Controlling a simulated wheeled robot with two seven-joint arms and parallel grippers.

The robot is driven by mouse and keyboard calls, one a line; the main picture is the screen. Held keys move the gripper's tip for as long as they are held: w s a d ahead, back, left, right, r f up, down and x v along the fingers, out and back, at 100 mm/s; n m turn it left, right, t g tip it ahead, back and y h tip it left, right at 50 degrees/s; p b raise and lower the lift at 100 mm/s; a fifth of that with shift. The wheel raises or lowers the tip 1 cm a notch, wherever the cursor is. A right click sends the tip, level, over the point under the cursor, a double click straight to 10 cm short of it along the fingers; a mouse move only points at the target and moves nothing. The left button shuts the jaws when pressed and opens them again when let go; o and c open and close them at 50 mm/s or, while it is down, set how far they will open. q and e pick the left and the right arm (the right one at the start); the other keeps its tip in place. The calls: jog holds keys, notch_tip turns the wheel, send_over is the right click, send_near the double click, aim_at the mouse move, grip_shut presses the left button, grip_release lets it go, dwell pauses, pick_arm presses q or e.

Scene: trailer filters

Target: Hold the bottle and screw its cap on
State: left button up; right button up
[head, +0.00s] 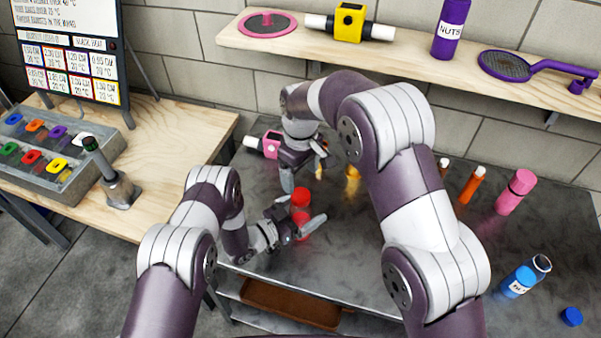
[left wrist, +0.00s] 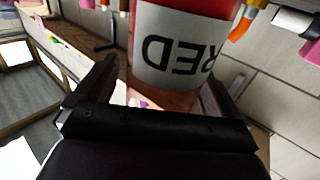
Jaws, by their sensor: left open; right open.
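A red bottle (head: 301,200) stands on the dark metal table; in the left wrist view its white label (left wrist: 180,48) reads RED upside down. Its top in the head view is red; whether that is a cap I cannot tell. My left gripper (head: 303,213) is open with its fingers on either side of the bottle; contact is not clear. My right gripper (head: 304,174) is open, just behind and above the bottle, and appears empty. A blue cap (head: 571,316) lies loose at the right, near a bottle of blue liquid (head: 524,276).
A pink bottle (head: 515,192) and orange tubes (head: 472,185) stand at the right. A pink-and-white filter piece (head: 264,145) lies behind my right gripper. A wooden shelf (head: 400,50) runs along the wall above. A wooden bench (head: 165,135) is at the left.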

notch_tip(320, 180, down, 3)
jog(key=b, duration=0.3)
jog(key=shift+f, duration=0.15)
pick_arm(q)
jog(key=v, duration=1.2)
jog(key=shift+s+a, duration=0.15)
jog(key=shift+a, duration=0.1)
